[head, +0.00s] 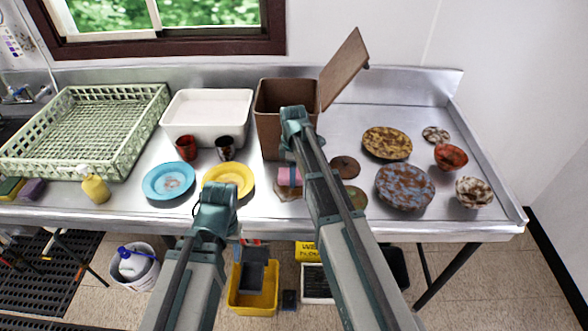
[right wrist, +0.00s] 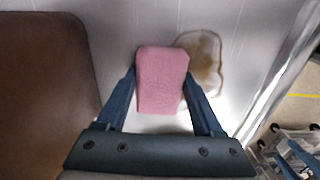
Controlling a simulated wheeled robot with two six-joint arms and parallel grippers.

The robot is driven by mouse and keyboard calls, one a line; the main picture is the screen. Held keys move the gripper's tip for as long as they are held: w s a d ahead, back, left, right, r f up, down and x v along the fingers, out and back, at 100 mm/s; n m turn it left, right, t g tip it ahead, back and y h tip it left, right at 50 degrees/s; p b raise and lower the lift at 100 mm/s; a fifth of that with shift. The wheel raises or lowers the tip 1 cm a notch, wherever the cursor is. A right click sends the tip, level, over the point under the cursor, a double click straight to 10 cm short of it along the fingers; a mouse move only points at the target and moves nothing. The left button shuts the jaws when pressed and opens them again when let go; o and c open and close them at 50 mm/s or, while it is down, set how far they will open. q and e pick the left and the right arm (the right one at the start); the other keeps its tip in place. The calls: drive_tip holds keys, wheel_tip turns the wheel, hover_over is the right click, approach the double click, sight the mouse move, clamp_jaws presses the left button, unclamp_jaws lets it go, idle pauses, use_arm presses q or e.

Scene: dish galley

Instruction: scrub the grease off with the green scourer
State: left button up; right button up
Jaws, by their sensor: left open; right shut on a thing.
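A pink block-shaped sponge (head: 288,176) is held in my right gripper (right wrist: 160,92), whose two fingers are shut on its sides. The sponge also shows in the right wrist view (right wrist: 162,75). A brownish grease patch (head: 285,194) lies on the steel counter under and beside the sponge; the right wrist view shows it (right wrist: 204,60) partly covered by the sponge. Whether they touch is unclear. A green-topped, yellow block (head: 10,188), looking like a scourer, lies at the far left. My left gripper (head: 216,196) is open and empty, in front of the yellow plate.
A yellow plate (head: 229,180), a blue plate (head: 168,181) and two cups stand left of the sponge. A brown bin (head: 268,128) with a raised lid is behind. Dirty plates and bowls (head: 405,187) fill the right. A purple sponge (head: 32,190) and yellow bottle (head: 95,189) stand left.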

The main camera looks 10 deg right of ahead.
sight(292, 203)
drive_tip(key=shift+s+a, duration=0.15)
drive_tip(key=shift+s, duration=0.55)
drive_tip(key=shift+s, duration=0.1)
drive_tip(key=shift+s+a+f, duration=0.1)
drive_tip(key=shift+s+a, duration=0.2)
drive_tip(key=shift+s, duration=0.65)
drive_tip(key=shift+s+a+f, duration=0.1)
drive_tip(key=shift+s+a, duration=0.15)
drive_tip(key=shift+s, duration=0.7)
drive_tip(key=shift+s, duration=0.1)
drive_tip(key=shift+s+a+r, duration=0.1)
drive_tip(key=shift+s+a, duration=0.15)
drive_tip(key=shift+s, duration=0.65)
drive_tip(key=shift+s+a+r, duration=0.1)
drive_tip(key=shift+s+a, duration=0.15)
drive_tip(key=shift+s, duration=0.6)
drive_tip(key=shift+a, duration=0.1)
